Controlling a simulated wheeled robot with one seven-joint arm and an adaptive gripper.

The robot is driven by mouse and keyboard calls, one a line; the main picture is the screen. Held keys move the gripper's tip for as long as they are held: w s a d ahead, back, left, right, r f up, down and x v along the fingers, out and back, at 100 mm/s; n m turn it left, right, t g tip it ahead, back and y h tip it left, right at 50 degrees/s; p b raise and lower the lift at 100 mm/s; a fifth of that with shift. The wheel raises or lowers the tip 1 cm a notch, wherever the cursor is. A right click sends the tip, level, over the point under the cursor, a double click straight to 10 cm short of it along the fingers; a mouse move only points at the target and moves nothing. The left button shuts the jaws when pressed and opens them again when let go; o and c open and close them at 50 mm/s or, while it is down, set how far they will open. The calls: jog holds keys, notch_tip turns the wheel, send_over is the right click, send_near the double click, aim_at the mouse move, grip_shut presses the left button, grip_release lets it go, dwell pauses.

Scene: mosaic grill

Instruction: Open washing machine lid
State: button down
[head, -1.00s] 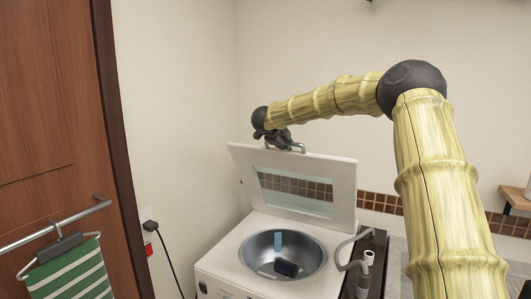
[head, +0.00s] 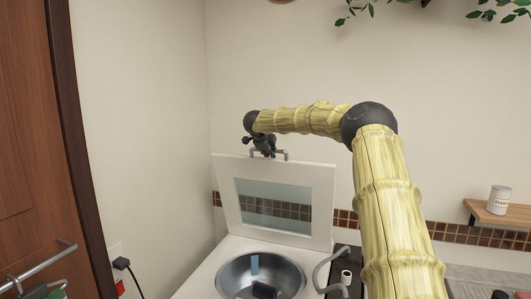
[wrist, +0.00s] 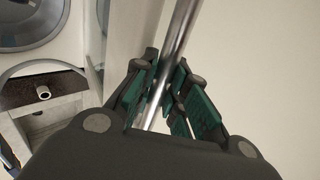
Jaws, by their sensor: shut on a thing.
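The washing machine (head: 207,272) is white, with a round metal tub (head: 285,275) that shows open at its top. Its lid (head: 225,178) is a white panel with a window, standing raised and nearly upright at the back of the machine. A metal bar handle (head: 285,155) is at the lid's top edge. My gripper (head: 262,150) is at that handle. In the wrist view the green-padded fingers (wrist: 160,92) are closed around the metal bar (wrist: 178,35). A dark object (head: 264,290) and a light blue strip (head: 254,264) show in the tub.
A wooden door (head: 25,150) with a towel rail (head: 40,265) is at the left. A power plug (head: 121,264) is on the left wall. A wooden shelf (head: 495,216) with a white can (head: 498,200) is at the right. A grey hose (head: 325,270) rises beside the tub.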

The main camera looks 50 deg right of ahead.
jog(key=c, duration=1.4)
grip_release()
jog(key=v, duration=1.1)
jog(key=shift+s+a+r, duration=0.15)
jog(key=shift+a+r, duration=0.1)
jog(key=shift+r, duration=0.05)
